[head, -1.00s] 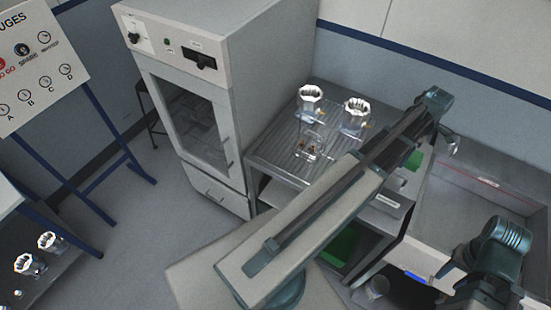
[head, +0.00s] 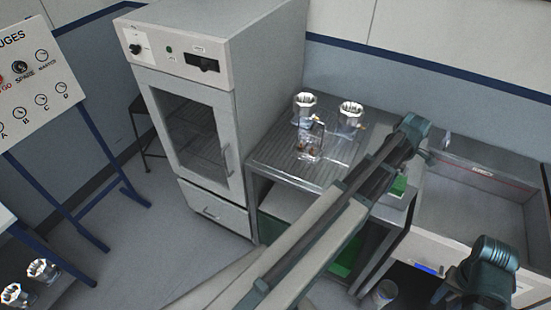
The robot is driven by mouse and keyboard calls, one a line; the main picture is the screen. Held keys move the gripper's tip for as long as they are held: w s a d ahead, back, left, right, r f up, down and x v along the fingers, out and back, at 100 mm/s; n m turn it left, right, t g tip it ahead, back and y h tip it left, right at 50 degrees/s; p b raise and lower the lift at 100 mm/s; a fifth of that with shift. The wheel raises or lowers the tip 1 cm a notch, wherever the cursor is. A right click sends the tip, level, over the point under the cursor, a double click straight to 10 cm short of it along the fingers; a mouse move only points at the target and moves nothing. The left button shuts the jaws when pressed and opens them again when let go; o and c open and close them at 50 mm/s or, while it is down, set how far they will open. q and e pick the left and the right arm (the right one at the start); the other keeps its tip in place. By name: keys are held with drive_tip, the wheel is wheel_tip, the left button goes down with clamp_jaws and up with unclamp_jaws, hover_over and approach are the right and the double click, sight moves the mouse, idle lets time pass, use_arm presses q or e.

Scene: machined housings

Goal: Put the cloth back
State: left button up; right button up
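No cloth can be made out for certain. My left arm reaches from the bottom middle up to the right, over the right end of the metal bench (head: 272,158). Its gripper (head: 440,148) is at the far end, near the sink; it is small and partly hidden by the wrist, so I cannot tell whether it is open or holds anything. A green object (head: 399,187) shows beside my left forearm at the bench's right end. Part of my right arm shows at the lower right; its gripper is not visible.
Two clear housings with white scalloped rims (head: 304,101) (head: 350,112) and a smaller clear piece (head: 311,147) stand on the bench. A cabinet (head: 195,125) stands left of it, a sink basin (head: 470,210) right. A white bucket (head: 386,291) is on the floor. Open floor lies front left.

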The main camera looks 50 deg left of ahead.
use_arm(q)
drive_tip(key=f+b, duration=0.3)
drive_tip(key=f, duration=0.1)
drive_tip(key=f+b, duration=0.7)
drive_tip(key=b, duration=0.1)
drive_tip(key=shift+s+d+f, duration=0.1)
drive_tip(key=shift+s+f, duration=0.15)
drive_tip(key=shift+f, duration=0.15)
drive_tip(key=shift+r, duration=0.1)
